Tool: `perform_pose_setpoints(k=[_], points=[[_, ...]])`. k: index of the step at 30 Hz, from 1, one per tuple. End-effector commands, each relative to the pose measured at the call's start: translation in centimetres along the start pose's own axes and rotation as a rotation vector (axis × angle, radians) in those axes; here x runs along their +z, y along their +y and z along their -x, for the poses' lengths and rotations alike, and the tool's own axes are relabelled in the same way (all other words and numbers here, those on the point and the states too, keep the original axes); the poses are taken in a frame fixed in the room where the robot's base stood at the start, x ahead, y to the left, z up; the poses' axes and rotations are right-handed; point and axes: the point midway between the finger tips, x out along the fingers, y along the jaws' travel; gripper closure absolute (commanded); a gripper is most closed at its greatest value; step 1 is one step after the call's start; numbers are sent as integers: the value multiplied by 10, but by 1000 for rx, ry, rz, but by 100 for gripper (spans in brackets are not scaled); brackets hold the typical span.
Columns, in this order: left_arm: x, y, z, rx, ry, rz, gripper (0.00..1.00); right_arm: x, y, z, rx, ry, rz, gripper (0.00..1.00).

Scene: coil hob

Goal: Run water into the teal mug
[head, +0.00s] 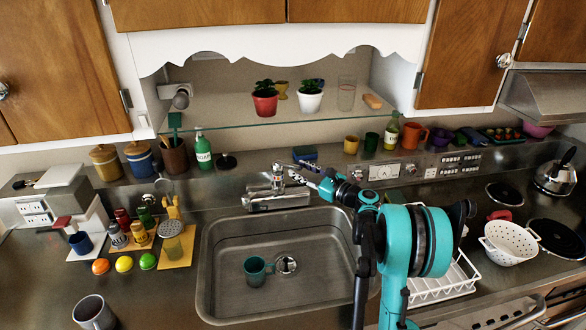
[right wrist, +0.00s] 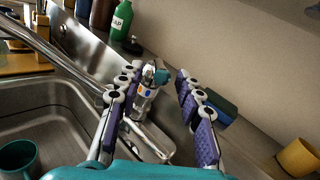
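The teal mug (head: 255,272) stands upright in the sink basin (head: 222,290), left of the drain (head: 286,264). The mug also shows at the lower left of the right wrist view (right wrist: 18,158). The metal tap (head: 272,198) stands at the back rim of the sink; no water stream shows. My right gripper (head: 306,175) is at the tap's upper part. In the right wrist view its open, purple-padded fingers (right wrist: 150,105) stand on either side of the tap's upper part with its red and blue mark (right wrist: 147,88). Contact cannot be told. My left gripper is not in view.
A green soap bottle (head: 203,150) stands left behind the tap. A blue and green sponge (head: 305,153) lies behind my right gripper. A glass shelf (head: 330,115) with potted plants hangs above. A white dish rack (head: 452,282) is at the right of the sink.

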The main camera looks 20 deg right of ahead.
Motion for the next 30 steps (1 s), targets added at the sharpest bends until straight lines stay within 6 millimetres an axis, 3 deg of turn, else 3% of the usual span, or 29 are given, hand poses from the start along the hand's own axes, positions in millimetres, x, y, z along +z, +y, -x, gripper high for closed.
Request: perform_pose_setpoints(k=[6,15,16,20,26,30], points=[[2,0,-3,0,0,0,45,0,0,-25,0,1,1,64],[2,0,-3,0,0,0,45,0,0,-28,-1,1,2,64],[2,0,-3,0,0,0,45,0,0,-28,-1,1,2,66],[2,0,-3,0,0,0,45,0,0,-28,0,1,2,100],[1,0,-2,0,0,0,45,2,0,-28,1,5,2,100],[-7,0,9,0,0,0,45,11,-1,-31,13,63,0,100]])
